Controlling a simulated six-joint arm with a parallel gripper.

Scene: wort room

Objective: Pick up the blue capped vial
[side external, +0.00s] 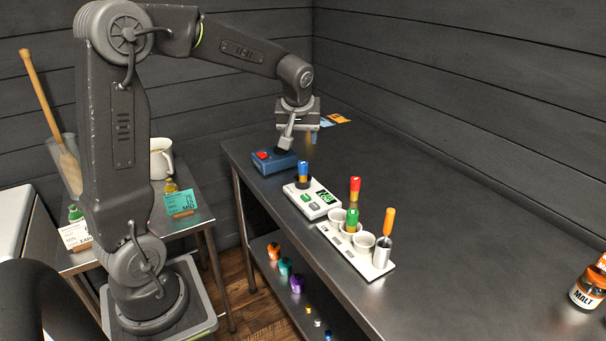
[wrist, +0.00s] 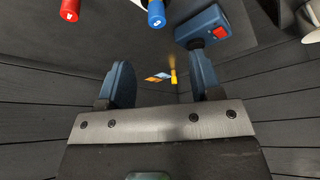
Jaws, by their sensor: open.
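The blue capped vial (side external: 303,170) stands upright in a dark holder on a white device with a green display (side external: 319,204). Its blue cap also shows at the top of the wrist view (wrist: 156,14), beyond my fingers and slightly left of the middle between them. My gripper (side external: 297,137) is open and empty, above the bench and higher than the vial, at the back near the blue box. In the wrist view my two dark blue fingers (wrist: 162,80) are spread apart with nothing held between them.
A blue box with a red button (side external: 274,163) sits behind the device. A red-capped vial (side external: 355,186), a green-capped vial (side external: 351,220) and an orange-handled tool (side external: 389,224) stand at the white rack (side external: 358,262). A malt jar (side external: 588,290) is far right. The bench between is clear.

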